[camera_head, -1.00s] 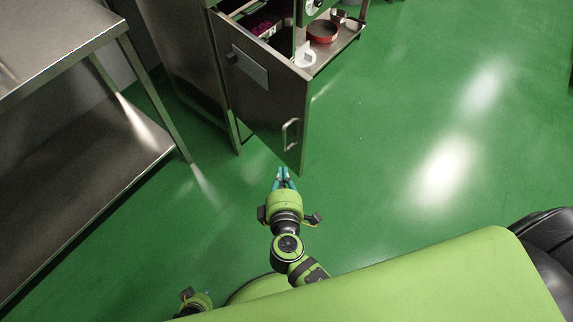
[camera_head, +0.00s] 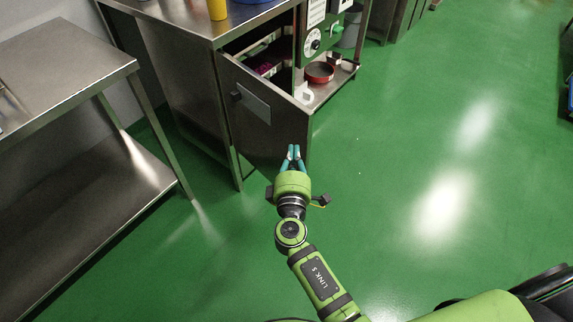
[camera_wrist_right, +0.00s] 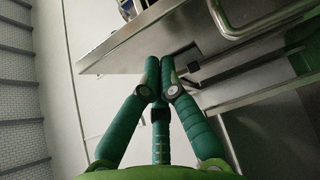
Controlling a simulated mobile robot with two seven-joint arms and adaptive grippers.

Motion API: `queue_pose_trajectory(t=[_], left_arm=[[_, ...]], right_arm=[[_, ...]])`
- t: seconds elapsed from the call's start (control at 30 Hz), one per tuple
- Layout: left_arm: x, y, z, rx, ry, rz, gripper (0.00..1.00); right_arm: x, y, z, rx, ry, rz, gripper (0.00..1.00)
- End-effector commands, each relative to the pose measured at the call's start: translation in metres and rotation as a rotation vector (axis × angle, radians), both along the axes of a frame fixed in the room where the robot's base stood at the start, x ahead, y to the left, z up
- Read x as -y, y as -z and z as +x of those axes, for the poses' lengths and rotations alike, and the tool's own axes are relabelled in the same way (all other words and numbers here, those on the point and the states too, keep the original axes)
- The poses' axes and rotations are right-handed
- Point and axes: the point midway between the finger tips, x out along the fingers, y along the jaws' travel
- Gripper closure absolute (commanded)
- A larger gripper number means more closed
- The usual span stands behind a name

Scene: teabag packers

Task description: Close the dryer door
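The dryer door (camera_head: 265,135) is a steel panel standing open at an angle from the dryer cabinet (camera_head: 185,75), with a label plate (camera_head: 254,103) on it. My right gripper (camera_head: 294,149) is in front of the door's lower free edge and hides the handle area. In the right wrist view its teal fingertips (camera_wrist_right: 160,68) are together with nothing between them. A curved metal bar (camera_wrist_right: 262,22) shows close at the top of that view; I cannot tell whether it is the door handle. I cannot tell whether the gripper touches the door. My left gripper is not in view.
A steel table with a lower shelf (camera_head: 105,180) stands at the left. A red pan (camera_head: 319,72) sits on a low shelf beside the open door. A yellow cup (camera_head: 217,9) stands on the cabinet top.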

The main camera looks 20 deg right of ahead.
Motion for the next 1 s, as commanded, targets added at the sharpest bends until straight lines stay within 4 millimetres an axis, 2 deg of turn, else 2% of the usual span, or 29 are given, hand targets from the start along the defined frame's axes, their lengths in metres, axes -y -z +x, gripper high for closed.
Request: queue_pose_trajectory(t=[0.2,0.67,0.87,1.0], left_arm=[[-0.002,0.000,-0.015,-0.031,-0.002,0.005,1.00],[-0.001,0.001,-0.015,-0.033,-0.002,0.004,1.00],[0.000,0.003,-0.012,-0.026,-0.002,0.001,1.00],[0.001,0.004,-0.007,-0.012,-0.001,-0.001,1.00]], right_arm=[[0.014,-0.001,0.008,0.001,-0.002,0.001,1.00],[0.017,0.000,0.009,0.001,-0.007,0.000,1.00],[0.033,0.000,0.015,0.003,-0.045,-0.003,1.00],[0.052,0.000,0.024,0.003,-0.093,-0.005,1.00]])
